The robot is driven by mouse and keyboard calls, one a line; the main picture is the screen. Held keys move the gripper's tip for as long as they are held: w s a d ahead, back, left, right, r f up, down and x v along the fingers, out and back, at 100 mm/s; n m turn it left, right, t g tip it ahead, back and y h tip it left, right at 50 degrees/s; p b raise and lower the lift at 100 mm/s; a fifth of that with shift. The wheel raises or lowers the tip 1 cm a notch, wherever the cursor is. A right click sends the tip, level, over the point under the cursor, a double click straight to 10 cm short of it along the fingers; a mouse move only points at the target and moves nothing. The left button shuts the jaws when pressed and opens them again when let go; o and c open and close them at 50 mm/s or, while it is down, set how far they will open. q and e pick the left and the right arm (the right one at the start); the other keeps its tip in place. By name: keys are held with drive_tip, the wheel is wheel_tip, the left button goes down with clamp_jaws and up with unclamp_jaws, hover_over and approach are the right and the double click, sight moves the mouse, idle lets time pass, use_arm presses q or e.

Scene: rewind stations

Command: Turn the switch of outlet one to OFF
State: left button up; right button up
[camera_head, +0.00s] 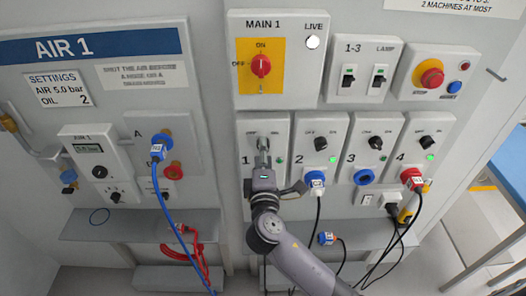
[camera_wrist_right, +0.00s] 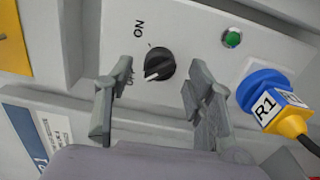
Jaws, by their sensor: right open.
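The outlet one panel (camera_head: 250,130) carries the number 1 and is at the left of the row of outlets. In the right wrist view its switch is a round black knob (camera_wrist_right: 159,64) with a white pointer mark toward the lower left of the picture. My right gripper (camera_head: 263,151) is in front of this panel and hides the knob in the head view. In the wrist view the open gripper (camera_wrist_right: 160,72) has one finger on each side of the knob, with nothing held. My left gripper is out of view.
A green lamp (camera_wrist_right: 232,39) and a blue plug labelled R1 (camera_wrist_right: 264,88) sit beside the knob. Outlet two's switch (camera_head: 320,143) is close on the right. The MAIN 1 red switch (camera_head: 261,65) is above. Cables hang below.

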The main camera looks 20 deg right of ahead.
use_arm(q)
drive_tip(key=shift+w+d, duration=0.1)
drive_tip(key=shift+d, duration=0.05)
use_arm(e)
drive_tip(key=v, duration=1.1)
